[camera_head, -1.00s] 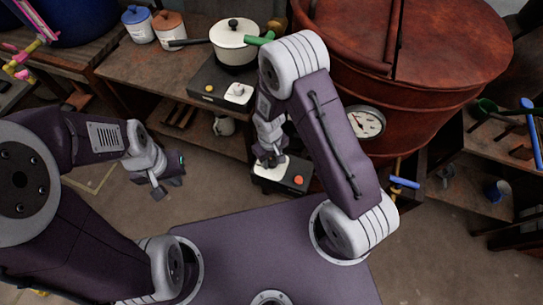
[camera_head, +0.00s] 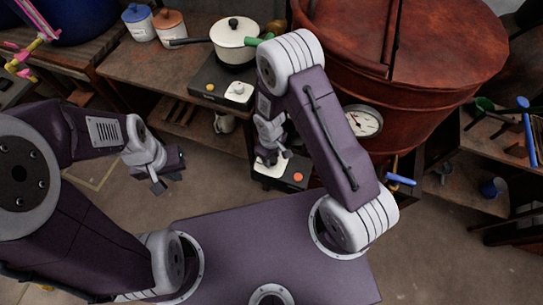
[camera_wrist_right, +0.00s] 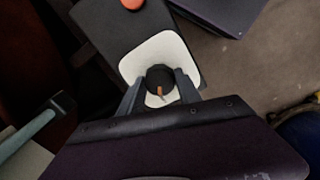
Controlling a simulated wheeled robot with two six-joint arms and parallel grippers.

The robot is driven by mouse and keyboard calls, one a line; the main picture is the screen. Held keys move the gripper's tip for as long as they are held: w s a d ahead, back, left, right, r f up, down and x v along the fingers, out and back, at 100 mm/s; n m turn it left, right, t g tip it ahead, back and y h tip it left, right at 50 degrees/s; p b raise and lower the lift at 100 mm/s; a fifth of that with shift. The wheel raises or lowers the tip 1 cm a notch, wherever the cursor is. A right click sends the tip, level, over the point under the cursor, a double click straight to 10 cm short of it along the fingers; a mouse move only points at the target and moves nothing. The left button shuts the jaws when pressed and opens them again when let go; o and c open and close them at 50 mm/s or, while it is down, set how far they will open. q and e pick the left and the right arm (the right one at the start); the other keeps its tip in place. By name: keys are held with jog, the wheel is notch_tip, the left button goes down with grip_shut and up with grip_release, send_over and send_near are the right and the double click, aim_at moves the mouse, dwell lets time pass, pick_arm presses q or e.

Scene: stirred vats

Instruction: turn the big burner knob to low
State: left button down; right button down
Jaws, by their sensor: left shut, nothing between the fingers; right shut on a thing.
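The big burner's control box stands on the low ledge in front of the red vat, with a white plate (camera_wrist_right: 137,66) and an orange button (camera_head: 298,177). The dark round big burner knob (camera_wrist_right: 160,77) is on the white plate and has an orange pointer mark, which points toward the bottom of the wrist view. My right gripper (camera_wrist_right: 160,88) is shut on the knob, one finger on each side. In the head view my right gripper (camera_head: 270,160) hides the knob. My left gripper (camera_head: 159,186) is shut and empty, over the floor at the left.
The big red vat (camera_head: 420,60) with a dial gauge (camera_head: 365,121) rises behind my right arm. A blue-handled valve (camera_head: 401,180) sticks out beside it.

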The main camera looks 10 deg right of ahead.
aim_at(271, 159)
jog(key=c, duration=0.8)
grip_release()
jog(key=shift+c, duration=0.2)
notch_tip(271, 159, up, 9)
jog(key=p, duration=0.2)
jog(key=shift+s+a+p, duration=0.1)
jog(key=shift+a+p, duration=0.05)
jog(key=shift+p, duration=0.25)
